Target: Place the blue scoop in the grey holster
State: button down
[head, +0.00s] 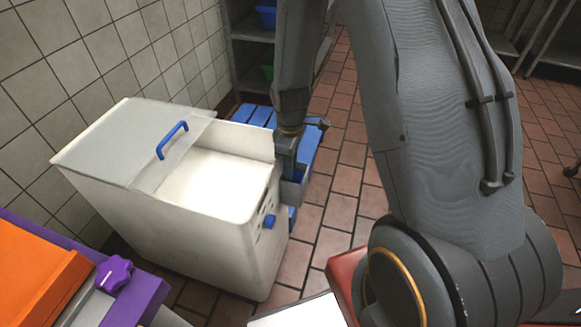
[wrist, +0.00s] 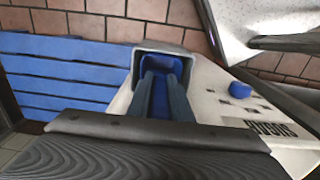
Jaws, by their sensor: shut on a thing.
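The grey holster (head: 293,193) is fixed to the side of the white bin. In the wrist view its open box (wrist: 190,54) surrounds the front of my gripper. My gripper (wrist: 162,72) is shut on the blue scoop (wrist: 160,102), whose handle shows as a blue strip between the two fingers. Blue also shows inside the holster's mouth, so the scoop's lower part appears to be within its walls. In the head view my gripper (head: 287,148) points down just above the holster. The scoop's bottom is hidden, and I cannot tell whether it rests on the holster floor.
The white bin (head: 215,245) has a half-open lid with a blue handle (head: 172,140), and a blue knob (head: 269,221) on its side. A blue slatted pallet (head: 303,150) lies behind it. An orange and purple unit (head: 40,265) stands at left front. Tiled floor is free at right.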

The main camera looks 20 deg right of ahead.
jog(key=c, duration=1.6)
grip_release()
notch_tip(320, 180, up, 12)
jog(key=shift+r, duration=0.1)
jog(key=s+d+r+m, duration=0.1)
jog(key=s+r+m, duration=0.2)
jog(key=s+m, duration=0.1)
jog(key=s+d+r+m, duration=0.2)
jog(key=s+r+m, duration=0.1)
jog(key=s, duration=0.4)
jog(key=s+d+r+m, duration=0.2)
jog(key=s+r+m, duration=0.1)
jog(key=s+m, duration=0.3)
jog(key=shift+d+r, duration=0.25)
